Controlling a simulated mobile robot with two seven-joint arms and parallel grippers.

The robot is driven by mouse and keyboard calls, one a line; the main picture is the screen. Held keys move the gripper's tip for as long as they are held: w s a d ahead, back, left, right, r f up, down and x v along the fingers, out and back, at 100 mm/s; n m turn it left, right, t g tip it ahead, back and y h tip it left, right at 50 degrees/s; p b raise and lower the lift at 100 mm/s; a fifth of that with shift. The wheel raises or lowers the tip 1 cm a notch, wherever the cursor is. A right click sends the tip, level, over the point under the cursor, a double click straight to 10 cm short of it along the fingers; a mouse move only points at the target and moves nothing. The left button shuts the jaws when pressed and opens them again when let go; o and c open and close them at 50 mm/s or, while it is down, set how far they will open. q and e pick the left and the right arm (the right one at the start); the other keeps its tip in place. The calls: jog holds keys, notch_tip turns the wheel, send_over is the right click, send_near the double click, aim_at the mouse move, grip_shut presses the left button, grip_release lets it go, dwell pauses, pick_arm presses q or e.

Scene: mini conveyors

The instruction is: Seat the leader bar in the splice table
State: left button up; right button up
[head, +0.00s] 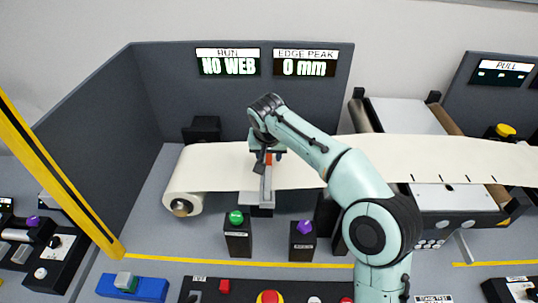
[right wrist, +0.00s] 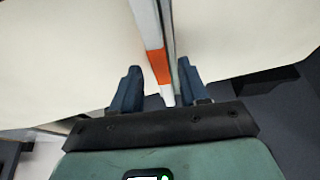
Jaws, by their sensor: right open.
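The leader bar (right wrist: 155,62) shows in the right wrist view as a narrow white bar with an orange section, running between my fingers. In the head view its orange part (head: 268,160) shows just under my gripper. My right gripper (head: 266,158) is open, and its dark blue fingers (right wrist: 158,90) stand on either side of the bar; I cannot tell whether they touch it. A grey narrow piece (head: 264,186), apparently part of the splice table, extends toward the front across the cream web. My arm and gripper hide part of this area. My left gripper is not in view.
The cream web (head: 220,165) runs from a roll (head: 180,206) at left toward the rollers at right. Green (head: 236,217) and purple (head: 304,227) knobs stand on black posts in front. The displays read "NO WEB" and "0 mm". A yellow post (head: 60,170) rises at left.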

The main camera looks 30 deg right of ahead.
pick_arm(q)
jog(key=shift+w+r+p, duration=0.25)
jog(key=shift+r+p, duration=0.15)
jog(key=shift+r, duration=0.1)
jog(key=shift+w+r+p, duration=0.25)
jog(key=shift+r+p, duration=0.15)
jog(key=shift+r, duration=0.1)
pick_arm(e)
jog(key=v, duration=1.1)
